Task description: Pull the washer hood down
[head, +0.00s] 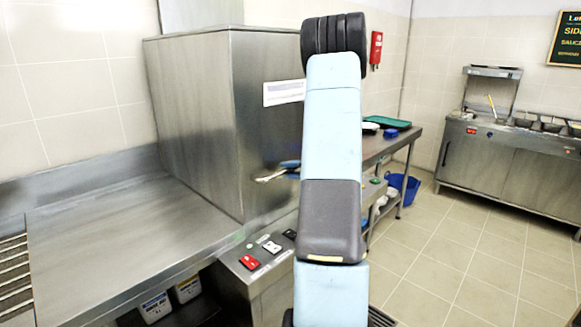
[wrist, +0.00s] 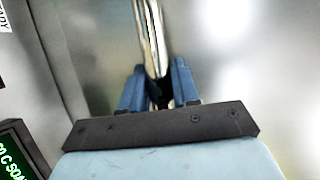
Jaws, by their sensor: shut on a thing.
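The washer hood (head: 190,110) is a large brushed-steel box behind the steel counter in the head view. Its visible lower left edge appears to meet the counter. A metal bar handle (head: 268,178) sticks out low on its front. My gripper (head: 288,167) is at this handle, with a blue finger showing beside my arm. My arm hides the rest of the gripper and part of the hood's front. In the wrist view, the blue fingers of my gripper (wrist: 156,85) are shut on the shiny handle (wrist: 151,35), which runs up from between them.
The steel counter (head: 120,235) at left is bare. A control panel with a red switch (head: 249,262) sits below the hood. Behind my arm, a side table (head: 403,139) holds trays, with a blue bucket (head: 404,187) beneath. Tiled floor (head: 470,270) is open at right.

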